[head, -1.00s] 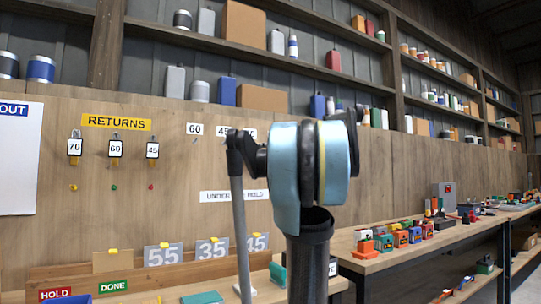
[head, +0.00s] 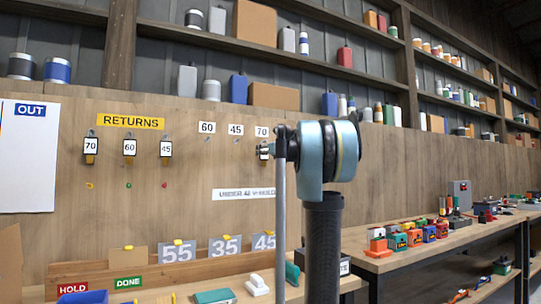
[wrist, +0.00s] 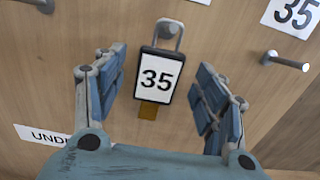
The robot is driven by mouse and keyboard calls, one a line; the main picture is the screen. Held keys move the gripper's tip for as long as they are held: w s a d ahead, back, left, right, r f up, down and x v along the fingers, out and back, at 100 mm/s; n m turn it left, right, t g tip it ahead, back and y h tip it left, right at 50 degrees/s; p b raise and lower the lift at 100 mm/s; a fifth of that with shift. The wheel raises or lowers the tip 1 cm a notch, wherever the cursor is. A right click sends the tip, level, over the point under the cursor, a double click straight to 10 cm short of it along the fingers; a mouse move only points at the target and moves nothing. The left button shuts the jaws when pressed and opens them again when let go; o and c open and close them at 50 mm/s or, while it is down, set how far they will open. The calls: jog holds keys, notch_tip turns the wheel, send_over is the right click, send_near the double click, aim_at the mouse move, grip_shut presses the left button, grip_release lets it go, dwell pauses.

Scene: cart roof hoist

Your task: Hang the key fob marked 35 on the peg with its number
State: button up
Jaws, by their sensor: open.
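The fob marked 35 (wrist: 160,77) hangs upright by its grey shackle in the middle of the wrist view. It has a black frame, a white face and a brownish-yellow tab below. My gripper (wrist: 161,60) is open, with one blue finger on each side of the fob and gaps to both. To the right a bare metal peg (wrist: 287,63) sticks out under a label reading 35 (wrist: 294,13). In the head view a partly hidden fob (head: 264,151) shows beneath the label 70 (head: 262,131); its number is not readable. My arm hides the board to its right.
Under the RETURNS sign (head: 130,122) hang fobs 70 (head: 90,146), 60 (head: 129,147) and 45 (head: 166,149). Another bare peg (wrist: 42,4) is at the wrist view's upper left. A bench (head: 425,245) with several colourful items runs along the right.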

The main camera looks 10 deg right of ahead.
jog(key=shift+x, duration=0.8)
jog(key=c, duration=1.3)
jog(key=shift+r, duration=0.35)
jog(key=shift+s, duration=0.2)
jog(key=shift+s+d+r, duration=0.2)
jog(key=shift+s+d, duration=0.05)
jog(key=shift+s, duration=0.45)
jog(key=shift+s+d+r, duration=0.2)
jog(key=shift+s+d, duration=0.05)
jog(key=shift+s, duration=0.45)
jog(key=shift+s+d+r, duration=0.2)
jog(key=shift+s+d, duration=0.05)
jog(key=shift+s, duration=0.45)
jog(key=shift+v, duration=2.5)
